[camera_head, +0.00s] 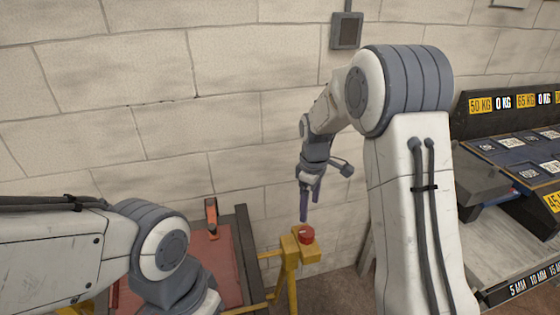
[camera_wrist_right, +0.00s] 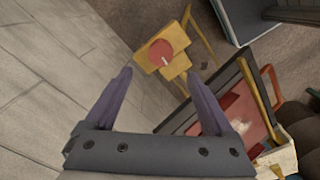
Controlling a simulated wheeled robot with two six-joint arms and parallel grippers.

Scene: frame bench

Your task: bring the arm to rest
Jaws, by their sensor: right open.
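My right arm (camera_head: 415,210) is raised and bent, and its right gripper (camera_head: 310,200) points down beside the block wall. The right gripper is open and empty. In the right wrist view its two purple fingers (camera_wrist_right: 163,95) stand wide apart with nothing between them. The fingertips are above and close to a yellow stand (camera_head: 290,255) with a round red knob (camera_head: 306,234) on top; I cannot tell the exact gap. My left arm (camera_head: 150,245) comes in from the lower left; its gripper is out of the picture.
A red-topped bench with a dark frame (camera_head: 245,250) is at the lower centre, with an orange object (camera_head: 211,217) at its back. A rack with weight labels (camera_head: 510,150) stands at the right. A grey box (camera_head: 346,31) is on the wall.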

